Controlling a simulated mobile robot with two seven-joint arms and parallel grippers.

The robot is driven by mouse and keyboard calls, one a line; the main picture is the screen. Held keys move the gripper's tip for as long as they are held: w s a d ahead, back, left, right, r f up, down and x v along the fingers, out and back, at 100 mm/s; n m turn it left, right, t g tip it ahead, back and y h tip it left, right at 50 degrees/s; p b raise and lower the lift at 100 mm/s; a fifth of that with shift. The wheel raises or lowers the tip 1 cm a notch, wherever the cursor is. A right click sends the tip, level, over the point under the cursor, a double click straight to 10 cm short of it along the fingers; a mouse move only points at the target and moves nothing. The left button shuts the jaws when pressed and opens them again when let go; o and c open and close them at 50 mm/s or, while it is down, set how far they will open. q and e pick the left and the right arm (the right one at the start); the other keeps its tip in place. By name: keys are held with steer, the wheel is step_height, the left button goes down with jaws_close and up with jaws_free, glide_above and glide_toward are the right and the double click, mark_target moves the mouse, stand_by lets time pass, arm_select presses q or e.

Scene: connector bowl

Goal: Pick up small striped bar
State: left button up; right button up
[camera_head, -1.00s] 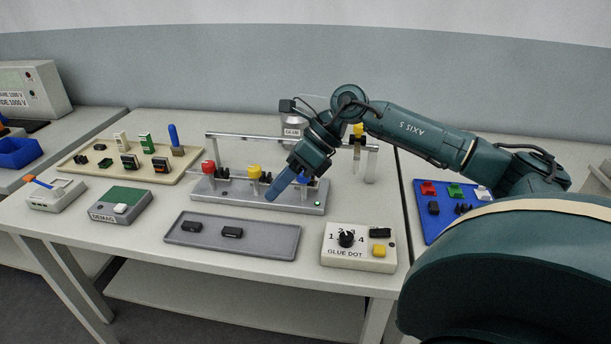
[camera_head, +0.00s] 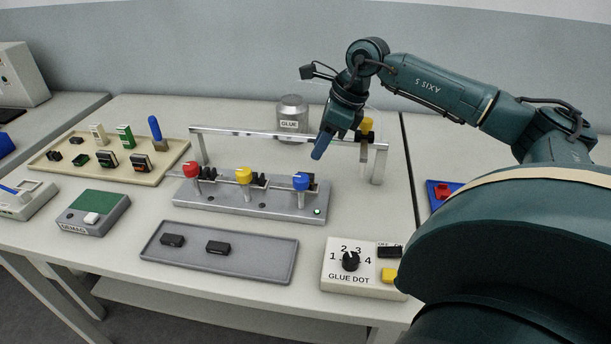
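I cannot make out for certain which piece is the small striped bar. On the beige tray (camera_head: 60,168) at the left, a black-and-green piece (camera_head: 106,158) and a black-and-red piece (camera_head: 140,161) show light markings, too small to read as stripes. Two small black pieces, one (camera_head: 172,240) left of the other (camera_head: 218,248), lie on the grey tray (camera_head: 262,262). My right gripper (camera_head: 318,154) hangs above the rear right of the clamp fixture (camera_head: 240,205), its blue fingertips pointing down and left. Its fingers overlap in this view, and no held piece shows. My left gripper is out of view.
The fixture carries red, yellow and blue knobs under a metal rail (camera_head: 270,134). A glue pot (camera_head: 292,118) stands behind it. A glue dot dial box (camera_head: 340,277) is at the front right, a demag box (camera_head: 92,212) at the front left.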

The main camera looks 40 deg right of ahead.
mark_target(310, 175)
steer(key=x, duration=0.3)
steer(key=p+x, duration=0.1)
steer(key=x, duration=0.3)
steer(key=shift+s+f, duration=0.15)
steer(key=shift+f, duration=0.15)
steer(key=shift+c, duration=0.2)
steer(key=shift+r, duration=0.1)
jaws_close()
